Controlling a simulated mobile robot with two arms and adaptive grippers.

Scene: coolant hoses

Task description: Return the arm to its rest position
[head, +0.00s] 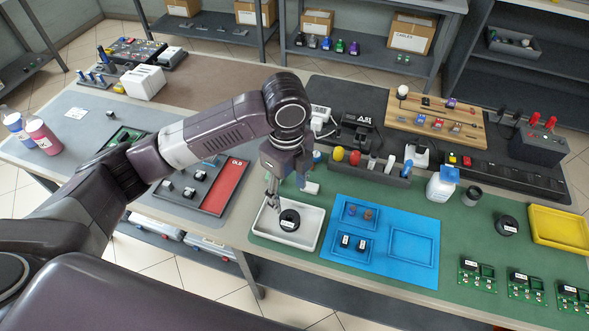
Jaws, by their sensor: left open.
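My left arm (210,135) reaches in from the left and bends down at its wrist over the green mat. My left gripper (275,203) points down over the left part of a white tray (313,228). It is open and looks empty. A black round piece with a pale label (289,220) lies in the tray, just beside the fingertips. I cannot tell whether the fingers touch it. My right gripper is not in view.
Right of the tray is a blue fixture (412,277) with small parts. A holder with coloured handles (372,170) stands behind. Left of the gripper is a dark tray with a red section (224,188). A white bottle (441,186) and yellow tray (560,229) are further right.

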